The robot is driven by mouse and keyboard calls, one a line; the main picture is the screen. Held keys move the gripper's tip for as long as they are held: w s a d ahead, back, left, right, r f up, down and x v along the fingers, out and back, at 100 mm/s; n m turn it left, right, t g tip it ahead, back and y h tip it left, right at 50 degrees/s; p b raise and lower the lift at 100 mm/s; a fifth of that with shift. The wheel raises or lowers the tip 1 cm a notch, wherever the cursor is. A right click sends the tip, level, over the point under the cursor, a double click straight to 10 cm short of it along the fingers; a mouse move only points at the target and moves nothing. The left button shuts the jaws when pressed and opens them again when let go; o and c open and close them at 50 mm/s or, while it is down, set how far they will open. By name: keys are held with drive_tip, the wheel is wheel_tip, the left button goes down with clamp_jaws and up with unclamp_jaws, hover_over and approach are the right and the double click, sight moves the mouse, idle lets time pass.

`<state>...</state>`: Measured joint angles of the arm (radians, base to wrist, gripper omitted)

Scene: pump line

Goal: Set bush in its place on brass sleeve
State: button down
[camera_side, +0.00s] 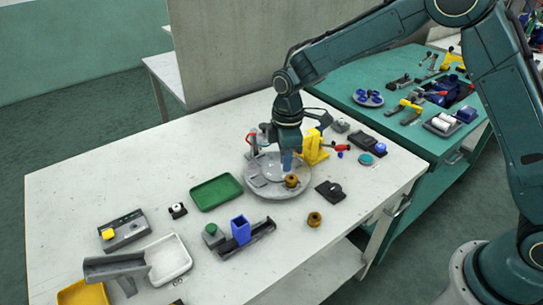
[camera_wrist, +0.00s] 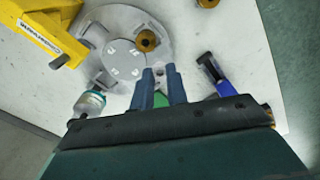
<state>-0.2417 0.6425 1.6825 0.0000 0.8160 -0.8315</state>
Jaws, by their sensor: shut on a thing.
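My gripper (camera_side: 287,170) points down over the round grey plate (camera_side: 272,192). In the wrist view its two blue fingers (camera_wrist: 161,72) are shut, with a small patch of green (camera_wrist: 160,98) showing between them; I take this for the bush, mostly hidden by the fingers. A brass sleeve (camera_side: 291,181) stands on the plate, just by the fingertips in the side view. In the wrist view the sleeve (camera_wrist: 147,41) is beyond the fingertips, its dark bore facing up. A second brass piece (camera_side: 314,219) stands on the table, off the plate.
A yellow stand (camera_side: 314,147) rises behind the plate. A dark block (camera_side: 329,190) lies at its right. A rail with a blue box (camera_side: 241,230) and a green tray (camera_side: 216,192) lie to the left. The table's right edge is close; bare table lies in front of the plate.

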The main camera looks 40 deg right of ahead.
drive_tip(key=shift+w+d+r, duration=0.15)
drive_tip(key=shift+d+r, duration=0.05)
drive_tip(key=shift+d, duration=0.55)
drive_tip(key=shift+w+d+r, duration=0.15)
drive_tip(key=shift+d+r, duration=0.05)
drive_tip(key=shift+d, duration=0.5)
drive_tip(key=shift+f, duration=0.3)
drive_tip(key=shift+f, duration=2.2)
drive_tip(key=shift+f, duration=0.15)
drive_tip(key=c, duration=1.3)
unclamp_jaws()
